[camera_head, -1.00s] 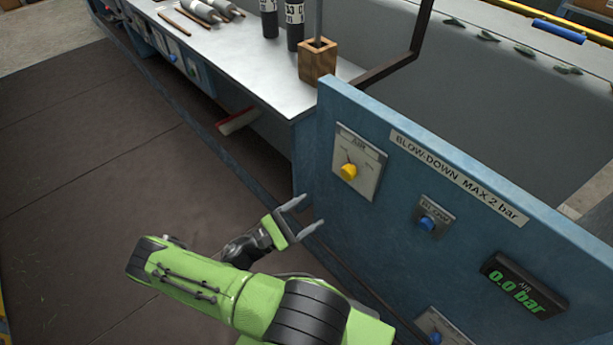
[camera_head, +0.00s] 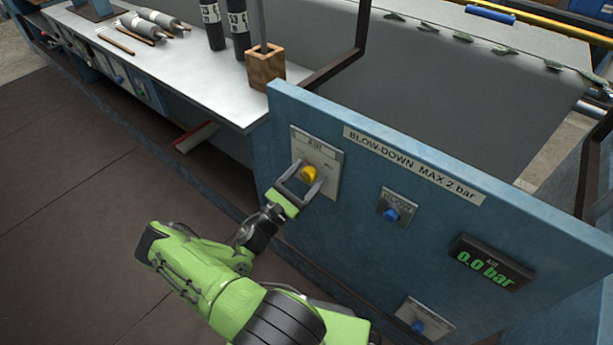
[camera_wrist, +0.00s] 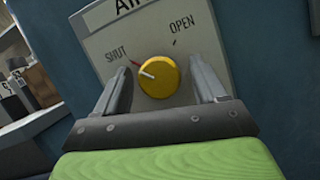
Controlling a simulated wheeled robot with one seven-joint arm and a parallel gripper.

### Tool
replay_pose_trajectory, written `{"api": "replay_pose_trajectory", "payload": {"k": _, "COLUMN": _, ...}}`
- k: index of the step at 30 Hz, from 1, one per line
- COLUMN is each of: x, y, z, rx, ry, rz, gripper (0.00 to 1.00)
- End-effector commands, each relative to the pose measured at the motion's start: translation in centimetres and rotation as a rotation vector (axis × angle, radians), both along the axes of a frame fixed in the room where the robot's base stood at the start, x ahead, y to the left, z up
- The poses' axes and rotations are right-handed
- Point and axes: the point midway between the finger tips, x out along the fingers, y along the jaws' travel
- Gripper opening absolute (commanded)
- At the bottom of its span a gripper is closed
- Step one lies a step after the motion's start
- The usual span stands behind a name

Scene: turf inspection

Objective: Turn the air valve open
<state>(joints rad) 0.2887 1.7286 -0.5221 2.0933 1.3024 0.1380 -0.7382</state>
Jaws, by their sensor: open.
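The air valve is a round yellow knob (camera_head: 308,174) on a pale plate (camera_head: 328,158) on the blue panel. In the wrist view the knob (camera_wrist: 158,76) has a white pointer line aimed up and left, towards the red mark by SHUT; OPEN is printed at the upper right. My gripper (camera_head: 299,178) is open in front of the plate, with one finger on each side of the knob. In the wrist view my gripper (camera_wrist: 160,88) has a gap between each finger and the knob. I cannot tell how deep the fingertips reach.
A gauge (camera_head: 490,263) on the panel reads 0.0 bar. A blue BLOW knob (camera_head: 391,215) sits to the right of the valve, and another blue knob (camera_head: 418,326) lower down. A metal bench (camera_head: 215,85) holds a wooden block (camera_head: 265,70). The dark floor at left is clear.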

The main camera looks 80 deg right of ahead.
Motion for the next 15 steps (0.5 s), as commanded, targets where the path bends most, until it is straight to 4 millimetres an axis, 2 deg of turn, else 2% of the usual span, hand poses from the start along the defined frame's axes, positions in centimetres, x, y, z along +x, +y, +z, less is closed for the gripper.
{"api": "replay_pose_trajectory", "payload": {"k": 8, "x": -0.12, "y": -0.3, "z": 0.15, "rx": 0.0, "ry": -0.001, "rz": 0.001, "gripper": 0.71}}
{"api": "replay_pose_trajectory", "payload": {"k": 15, "x": -0.12, "y": -0.28, "z": 0.14, "rx": 0.0, "ry": -0.001, "rz": 0.001, "gripper": 0.36}}
